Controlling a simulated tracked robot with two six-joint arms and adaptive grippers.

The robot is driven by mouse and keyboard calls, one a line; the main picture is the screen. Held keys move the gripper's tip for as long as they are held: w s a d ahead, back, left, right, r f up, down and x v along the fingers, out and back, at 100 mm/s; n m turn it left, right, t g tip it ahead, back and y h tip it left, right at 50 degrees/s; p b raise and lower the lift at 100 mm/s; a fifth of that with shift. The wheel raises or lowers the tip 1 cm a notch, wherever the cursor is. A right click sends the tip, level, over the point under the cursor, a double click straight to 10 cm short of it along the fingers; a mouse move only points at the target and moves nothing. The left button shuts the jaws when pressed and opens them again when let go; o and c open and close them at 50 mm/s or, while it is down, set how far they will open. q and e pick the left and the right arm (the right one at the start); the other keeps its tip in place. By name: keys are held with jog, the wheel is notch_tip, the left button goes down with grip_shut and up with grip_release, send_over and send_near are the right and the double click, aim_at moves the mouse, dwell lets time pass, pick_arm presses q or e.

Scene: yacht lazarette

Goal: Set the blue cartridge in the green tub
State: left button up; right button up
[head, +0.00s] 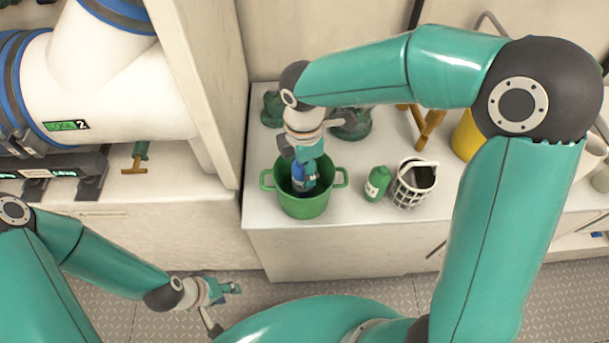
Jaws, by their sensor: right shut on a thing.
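The green tub (304,207) with two side handles stands on the white counter near its left front. My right gripper (306,178) points down into the tub's mouth and is shut on the blue cartridge (298,174). The cartridge is upright inside the rim, partly covered by the gripper fingers. Its lower end is hidden, so I cannot tell whether it touches the tub's floor. My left gripper (229,288) hangs low over the floor in front of the counter, away from the tub. Its jaws are too small to read.
A green bottle (377,183) and a white basket (413,184) stand right of the tub. Dark green items (351,124) are behind it. A yellow container (466,136) is further right. A white pipe assembly (104,88) and a partition wall (203,87) are at left.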

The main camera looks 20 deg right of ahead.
jog(key=shift+f, duration=1.8)
jog(key=shift+f, duration=0.1)
jog(key=o, duration=1.4)
jog(key=shift+c, duration=0.2)
jog(key=shift+r, duration=0.2)
notch_tip(320, 180, up, 12)
jog(key=shift+f+p, duration=0.1)
jog(key=shift+p, duration=0.45)
